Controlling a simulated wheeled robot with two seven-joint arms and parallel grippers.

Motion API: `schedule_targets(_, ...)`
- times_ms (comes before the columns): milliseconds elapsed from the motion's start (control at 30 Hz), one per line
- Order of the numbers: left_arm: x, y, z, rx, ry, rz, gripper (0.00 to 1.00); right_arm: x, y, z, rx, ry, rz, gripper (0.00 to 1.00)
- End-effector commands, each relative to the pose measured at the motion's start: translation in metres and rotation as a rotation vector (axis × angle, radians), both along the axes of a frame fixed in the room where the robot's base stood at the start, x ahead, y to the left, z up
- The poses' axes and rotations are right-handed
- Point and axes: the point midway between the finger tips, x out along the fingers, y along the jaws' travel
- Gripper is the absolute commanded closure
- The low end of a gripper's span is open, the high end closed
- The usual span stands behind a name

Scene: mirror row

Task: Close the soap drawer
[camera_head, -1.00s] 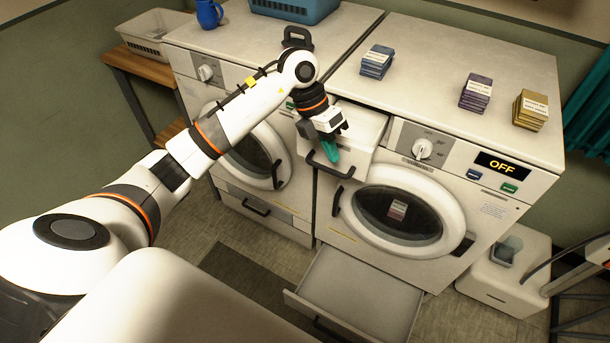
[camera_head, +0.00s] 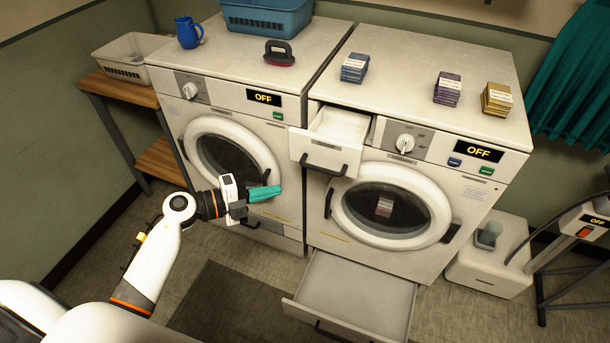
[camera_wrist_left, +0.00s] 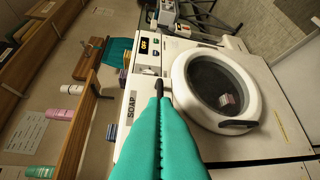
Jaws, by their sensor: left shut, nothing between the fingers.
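The soap drawer (camera_head: 340,127) of the right washing machine is pulled out at the machine's upper left, its pale interior showing. Its front carries a dark handle (camera_head: 322,168). In the left wrist view the drawer front (camera_wrist_left: 132,104) bears the word SOAP, partly hidden behind the fingers. My left gripper (camera_head: 265,193) has teal fingers, shut and empty. It is apart from the drawer, to its left and lower, in front of the left machine. In the left wrist view the closed fingers (camera_wrist_left: 159,125) point towards the right machine. My right gripper is not in view.
A bottom drawer (camera_head: 355,290) of the right machine also stands open near the floor. The round doors of the left machine (camera_head: 190,140) and right machine (camera_head: 440,205) are shut. Several coloured packs (camera_head: 354,68) and a dark-handled brush (camera_head: 279,53) stand on top.

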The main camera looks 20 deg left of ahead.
Motion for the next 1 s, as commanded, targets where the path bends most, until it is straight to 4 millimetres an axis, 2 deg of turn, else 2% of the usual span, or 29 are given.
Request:
schedule_targets(167, 0.024, -0.027, 0.0, -0.004, -0.001, -0.003, 1.0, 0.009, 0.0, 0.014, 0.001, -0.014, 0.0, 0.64)
schedule_targets(400, 0.06, -0.065, -0.008, -0.003, -0.001, -0.004, 1.0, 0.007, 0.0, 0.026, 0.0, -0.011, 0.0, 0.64)
schedule_targets(533, 0.079, -0.065, -0.014, 0.0, -0.001, -0.005, 1.0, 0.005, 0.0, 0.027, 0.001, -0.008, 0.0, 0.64)
schedule_targets(700, 0.093, -0.064, -0.019, 0.002, 0.0, -0.005, 1.0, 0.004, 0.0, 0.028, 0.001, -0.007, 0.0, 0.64)
schedule_targets(1000, 0.097, -0.064, -0.021, 0.003, 0.0, -0.006, 1.0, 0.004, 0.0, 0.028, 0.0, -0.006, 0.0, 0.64)
